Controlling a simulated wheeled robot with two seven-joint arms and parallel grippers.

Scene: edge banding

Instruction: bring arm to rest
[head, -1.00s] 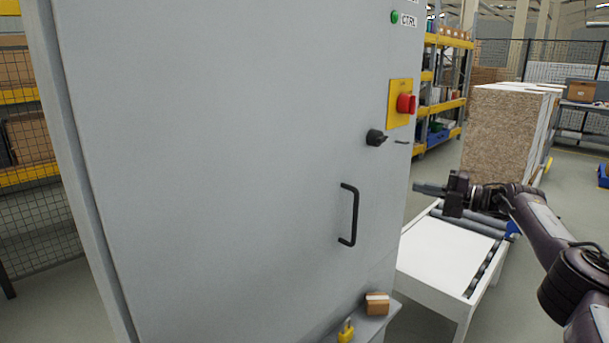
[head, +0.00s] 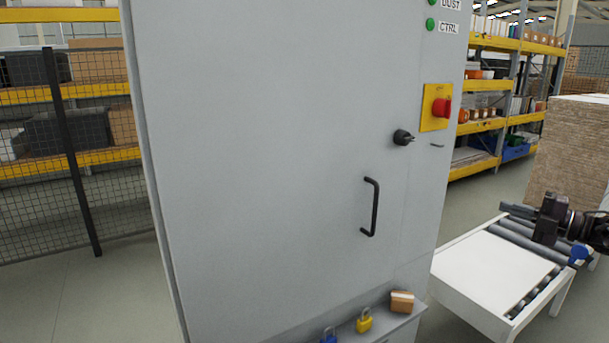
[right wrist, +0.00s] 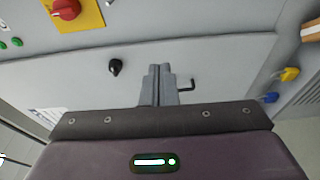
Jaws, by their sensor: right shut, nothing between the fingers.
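My right gripper (head: 518,211) is at the right edge of the head view, above the roller conveyor and to the right of the grey cabinet (head: 270,160). It is shut and empty, and apart from the cabinet. In the right wrist view its two fingers (right wrist: 160,82) lie side by side, pointing toward the cabinet front. Most of the right arm is out of the head view. My left gripper is not in view.
A ledge (head: 385,333) below holds padlocks and a small box (head: 402,301). A white table with rollers (head: 480,270) stands at right, a board stack (head: 570,150) behind.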

